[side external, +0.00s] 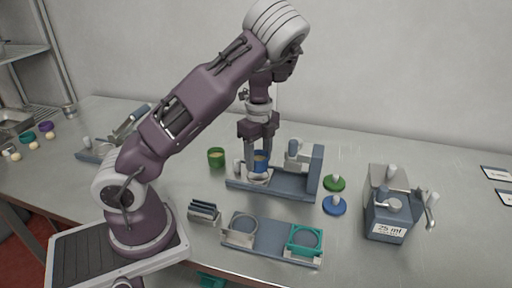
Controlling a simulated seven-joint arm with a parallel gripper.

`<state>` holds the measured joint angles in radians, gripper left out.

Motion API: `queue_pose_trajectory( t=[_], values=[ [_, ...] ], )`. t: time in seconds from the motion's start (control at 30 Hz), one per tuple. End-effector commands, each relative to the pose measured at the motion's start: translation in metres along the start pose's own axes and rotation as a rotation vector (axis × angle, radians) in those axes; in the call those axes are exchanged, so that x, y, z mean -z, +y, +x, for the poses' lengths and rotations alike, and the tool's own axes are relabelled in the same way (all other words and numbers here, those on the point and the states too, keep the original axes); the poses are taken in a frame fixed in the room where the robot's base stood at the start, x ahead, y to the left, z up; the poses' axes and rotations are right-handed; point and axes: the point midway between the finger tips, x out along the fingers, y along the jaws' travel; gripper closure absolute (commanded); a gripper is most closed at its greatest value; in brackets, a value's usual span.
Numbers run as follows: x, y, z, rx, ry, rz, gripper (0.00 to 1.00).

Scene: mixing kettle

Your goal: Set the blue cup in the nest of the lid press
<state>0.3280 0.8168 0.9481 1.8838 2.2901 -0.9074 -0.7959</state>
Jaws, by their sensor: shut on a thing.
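The blue cup (261,159) is upright with pale contents, between the fingers of my gripper (260,158). My gripper points down and is shut on the cup. The lid press (317,172) is a blue-grey base with an upright post at its right end. Its pale round nest (258,178) is at the left part of the base, right below the cup. The cup's lower part is close to the nest; I cannot tell whether it touches. A finger hides part of the cup.
A green cup (216,157) stands left of the press. A green lid (334,184) and a blue lid (334,205) lie to its right. A 25 ml dispenser (385,218) stands farther right. A two-ring fixture (270,240) and a slotted rack (203,211) are in front.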

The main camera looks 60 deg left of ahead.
Motion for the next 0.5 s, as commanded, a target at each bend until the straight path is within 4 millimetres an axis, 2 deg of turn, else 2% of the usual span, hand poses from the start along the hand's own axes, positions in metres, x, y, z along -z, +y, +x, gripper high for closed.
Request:
queue_pose_trajectory(
  t=[0.17, 0.5],
  values=[
    [-0.0004, 0.0005, 0.0106, -0.001, 0.0, -0.001, 0.92],
    [-0.0006, 0.0006, 0.012, 0.0, -0.001, -0.001, 0.92]
  ],
)
